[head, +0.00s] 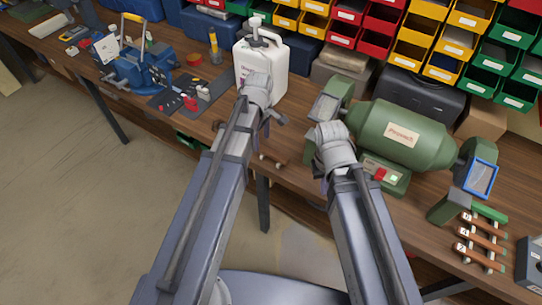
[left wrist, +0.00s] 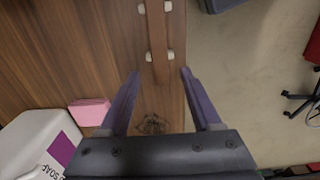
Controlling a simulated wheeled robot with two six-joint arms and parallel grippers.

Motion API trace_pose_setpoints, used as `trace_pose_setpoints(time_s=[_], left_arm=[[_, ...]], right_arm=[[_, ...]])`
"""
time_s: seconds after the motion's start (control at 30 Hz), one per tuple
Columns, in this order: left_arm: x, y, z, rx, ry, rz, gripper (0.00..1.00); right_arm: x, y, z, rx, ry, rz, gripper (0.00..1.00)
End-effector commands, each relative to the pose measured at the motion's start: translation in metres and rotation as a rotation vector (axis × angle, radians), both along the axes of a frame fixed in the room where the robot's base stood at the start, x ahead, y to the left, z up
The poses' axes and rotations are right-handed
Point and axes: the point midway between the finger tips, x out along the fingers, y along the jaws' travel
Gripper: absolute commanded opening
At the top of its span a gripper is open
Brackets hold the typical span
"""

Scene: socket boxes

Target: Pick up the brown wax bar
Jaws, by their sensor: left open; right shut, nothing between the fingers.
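A long brown bar (left wrist: 159,40) lies near the bench edge in the left wrist view, with white pegs in pairs at its sides. It shows small in the head view (head: 270,160). I cannot tell whether it is the wax bar or a wooden rest. My left gripper (left wrist: 159,71) is open above the bench, its fingers to either side of the bar's near end, with nothing between them. In the head view my left gripper (head: 266,124) is partly hidden by its wrist. My right gripper (head: 322,182) is shut and empty near the bench's front edge, mostly hidden by its arm.
A white jug (head: 262,65) stands behind my left gripper, with a pink block (left wrist: 90,111) close by. A green polishing machine (head: 400,134) stands right of my right gripper. Several brown rests with number tags and a green bar (head: 490,213) lie at the right.

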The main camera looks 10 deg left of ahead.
Motion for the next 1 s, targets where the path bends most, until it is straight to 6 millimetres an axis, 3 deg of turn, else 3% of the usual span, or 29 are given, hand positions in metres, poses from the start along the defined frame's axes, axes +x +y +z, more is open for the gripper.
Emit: trace_pose_setpoints(time_s=[0.03,0.23,0.57,1.0], left_arm=[[0.0,0.001,-0.013,0.0,0.0,0.0,0.65],[0.0,0.002,-0.035,0.0,0.0,0.0,0.65],[0.0,0.002,-0.036,0.0,0.0,0.0,0.64],[0.0,0.002,-0.036,0.0,0.0,0.0,0.14]], right_arm=[[0.0,0.0,-0.013,0.0,0.0,0.0,0.0],[0.0,0.0,-0.036,0.0,0.0,0.0,0.0],[0.0,0.0,-0.036,0.0,0.0,0.0,0.0],[0.0,0.0,-0.036,0.0,0.0,0.0,0.0]])
